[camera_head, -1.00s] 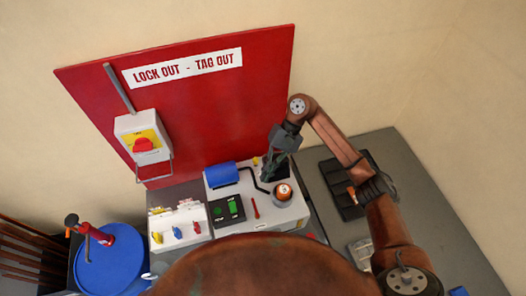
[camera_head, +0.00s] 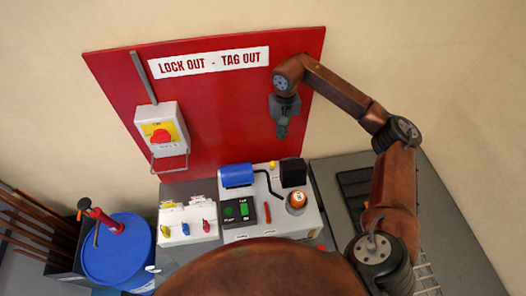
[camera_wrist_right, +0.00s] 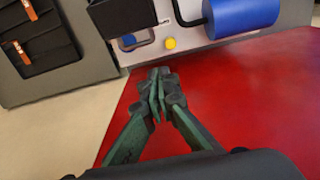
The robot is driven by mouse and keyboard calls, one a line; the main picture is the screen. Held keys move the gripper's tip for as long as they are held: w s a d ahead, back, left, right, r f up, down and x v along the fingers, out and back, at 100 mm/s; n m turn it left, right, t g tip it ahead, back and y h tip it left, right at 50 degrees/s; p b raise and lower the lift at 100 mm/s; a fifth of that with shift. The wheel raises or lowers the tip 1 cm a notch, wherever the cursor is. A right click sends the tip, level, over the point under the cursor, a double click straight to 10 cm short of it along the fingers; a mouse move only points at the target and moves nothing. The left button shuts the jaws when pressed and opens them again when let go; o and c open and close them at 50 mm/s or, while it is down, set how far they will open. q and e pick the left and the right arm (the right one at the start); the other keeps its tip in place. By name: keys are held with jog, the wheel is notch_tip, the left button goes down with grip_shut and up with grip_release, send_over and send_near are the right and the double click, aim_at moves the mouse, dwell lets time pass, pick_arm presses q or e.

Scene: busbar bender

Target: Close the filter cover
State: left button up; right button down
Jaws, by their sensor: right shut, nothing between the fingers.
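A black boxy part (camera_head: 293,172), which may be the filter cover, stands at the back right corner of the light grey machine top (camera_head: 242,208). It also shows at the top of the right wrist view (camera_wrist_right: 120,16), cut by the frame edge. I cannot tell how far open it is. My right gripper (camera_head: 282,132) is shut and empty, in front of the red board and above the black part, apart from it. Its closed fingers show in the right wrist view (camera_wrist_right: 159,92). My left gripper is out of view.
A blue cylinder (camera_head: 237,175), a yellow knob (camera_head: 272,165) and an orange-topped round part (camera_head: 298,199) sit near the black part. The red lock-out board (camera_head: 225,110) rises behind. A blue drum (camera_head: 118,252) stands at left. A dark panel (camera_wrist_right: 38,40) lies beside the machine.

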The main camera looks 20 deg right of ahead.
jog(key=s+f+p, duration=0.1)
jog(key=f+p, duration=0.1)
jog(key=s+f+p, duration=0.1)
jog(key=f+p, duration=0.1)
jog(key=f, duration=0.1)
jog(key=s+f+p, duration=0.1)
jog(key=f+p, duration=0.1)
jog(key=f, duration=0.1)
jog(key=shift+s+a+f, duration=0.25)
jog(key=shift+a, duration=0.15)
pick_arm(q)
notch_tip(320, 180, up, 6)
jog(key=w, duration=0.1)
pick_arm(e)
jog(key=shift+f, duration=0.1)
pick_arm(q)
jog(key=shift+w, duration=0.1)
